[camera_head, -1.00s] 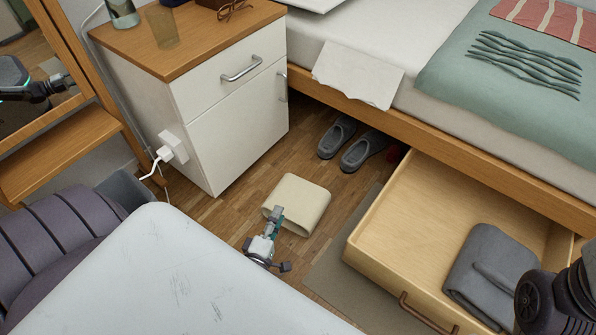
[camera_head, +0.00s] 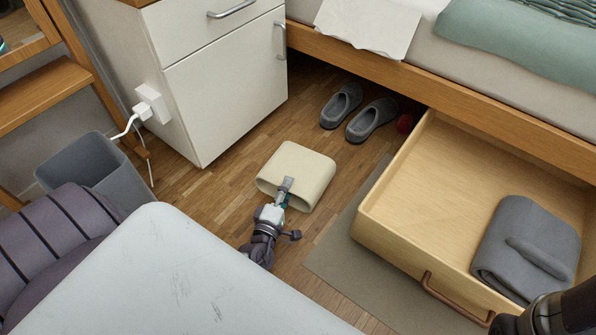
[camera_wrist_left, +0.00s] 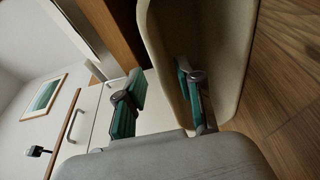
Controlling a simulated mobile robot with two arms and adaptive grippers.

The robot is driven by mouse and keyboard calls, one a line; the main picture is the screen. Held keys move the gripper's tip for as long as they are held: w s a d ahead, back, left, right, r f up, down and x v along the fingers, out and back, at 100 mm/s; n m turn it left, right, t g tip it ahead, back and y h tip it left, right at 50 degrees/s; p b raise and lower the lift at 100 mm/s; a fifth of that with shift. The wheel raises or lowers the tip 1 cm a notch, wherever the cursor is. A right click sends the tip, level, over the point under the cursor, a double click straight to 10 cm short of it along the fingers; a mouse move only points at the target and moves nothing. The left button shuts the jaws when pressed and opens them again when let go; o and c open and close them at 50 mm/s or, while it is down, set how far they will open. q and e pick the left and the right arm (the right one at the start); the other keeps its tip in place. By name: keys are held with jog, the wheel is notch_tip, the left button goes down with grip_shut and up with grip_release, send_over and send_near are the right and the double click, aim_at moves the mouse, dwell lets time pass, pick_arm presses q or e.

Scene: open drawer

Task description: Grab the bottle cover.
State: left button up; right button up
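The bottle cover appears to be the cream, hollow, flattened sleeve (camera_head: 308,168) lying on the wood floor between the cabinet and the drawer. Its open end faces my left arm. My left gripper (camera_head: 286,184) is at that open end, with a finger showing over its upper face. In the left wrist view, the gripper (camera_wrist_left: 160,76) has its fingers spread. One finger overlaps the inside of the cover (camera_wrist_left: 222,45), and the other is outside its rim. I cannot tell whether either touches it.
The open drawer (camera_head: 388,237) with a grey folded cloth (camera_head: 520,240) is on the right. Grey slippers (camera_head: 370,120) and a red object (camera_head: 404,123) lie by the bed. The white cabinet (camera_head: 230,95) and grey bin (camera_head: 80,160) are on the left. Floor around the cover is clear.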

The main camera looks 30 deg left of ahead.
aim_at(294, 172)
pick_arm(q)
jog(key=shift+w+a, duration=0.15)
jog(key=shift+w, duration=0.4)
jog(key=b+x, duration=0.4)
jog(key=shift+w+a+f, duration=0.1)
jog(key=shift+f, duration=0.25)
jog(key=shift+w+a+r, duration=0.1)
jog(key=shift+w+r, duration=0.05)
jog(key=shift+w, duration=0.25)
grip_shut()
